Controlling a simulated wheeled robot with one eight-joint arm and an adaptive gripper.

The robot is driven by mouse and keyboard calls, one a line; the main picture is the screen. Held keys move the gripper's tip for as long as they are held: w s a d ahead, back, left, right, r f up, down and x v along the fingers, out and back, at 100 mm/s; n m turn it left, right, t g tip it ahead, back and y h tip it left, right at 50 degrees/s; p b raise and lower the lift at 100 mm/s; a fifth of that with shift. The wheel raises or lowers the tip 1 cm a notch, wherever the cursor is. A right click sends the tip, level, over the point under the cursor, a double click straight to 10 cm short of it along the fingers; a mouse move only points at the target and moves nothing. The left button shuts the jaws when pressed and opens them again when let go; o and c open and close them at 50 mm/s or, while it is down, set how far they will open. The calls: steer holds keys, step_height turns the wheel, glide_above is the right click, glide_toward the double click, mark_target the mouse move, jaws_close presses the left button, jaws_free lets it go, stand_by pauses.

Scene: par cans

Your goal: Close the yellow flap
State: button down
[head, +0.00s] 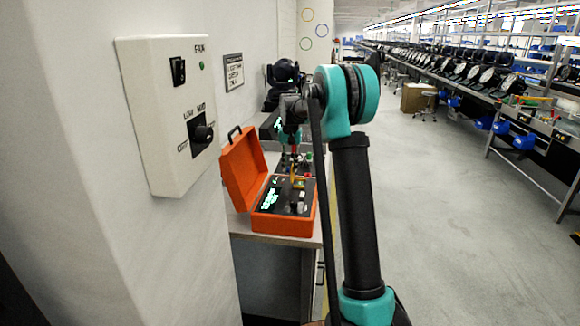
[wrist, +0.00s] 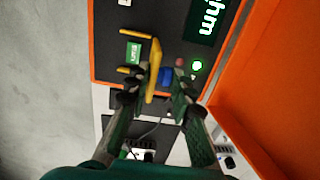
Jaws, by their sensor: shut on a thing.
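The yellow flap (wrist: 155,68) stands raised from the dark panel (wrist: 115,55) of an orange case, beside a green label. It also shows as a small yellow piece in the head view (head: 298,183). My gripper (wrist: 161,78) is at the flap, its two fingers on either side of it and shut on it. The flap lies close against the left finger. A blue part (wrist: 166,76) shows between the flap and the right finger. In the head view the gripper is small and partly hidden behind my arm.
The open orange case (head: 285,226) sits on a bench against the wall, its lid (head: 243,170) raised at the left. A white switch box (head: 165,110) is on the near wall. Open floor lies right.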

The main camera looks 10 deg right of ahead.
mark_target(310, 186)
steer(key=shift+d, duration=0.1)
stand_by(0.3)
steer(key=d+y, duration=0.1)
steer(key=y, duration=0.1)
steer(key=s+d+t+y, duration=0.1)
steer(key=y, duration=0.1)
steer(key=shift+d, duration=0.4)
steer(key=y, duration=0.1)
steer(key=d+t+y, duration=0.1)
steer(key=y, duration=0.1)
steer(key=d+f+y, duration=0.1)
steer(key=shift+s+d+f+t, duration=0.1)
steer(key=shift+s+d+t, duration=0.15)
steer(key=shift+s+t, duration=0.15)
steer(key=y, duration=0.1)
steer(key=d+f+t+y, duration=0.1)
steer(key=y, duration=0.1)
steer(key=f+y, duration=0.1)
steer(key=shift+s+d+y, duration=0.25)
steer(key=shift+d+y, duration=0.05)
steer(key=shift+d, duration=0.1)
steer(key=shift+s+d+f+t+y, duration=0.1)
steer(key=shift+d+f+t+y, duration=0.1)
steer(key=shift+f+t+y, duration=0.4)
steer(key=shift+s+d+f+t+y, duration=0.15)
steer(key=shift+f+y, duration=0.1)
steer(key=shift+y, duration=0.65)
steer(key=shift+w, duration=0.1)
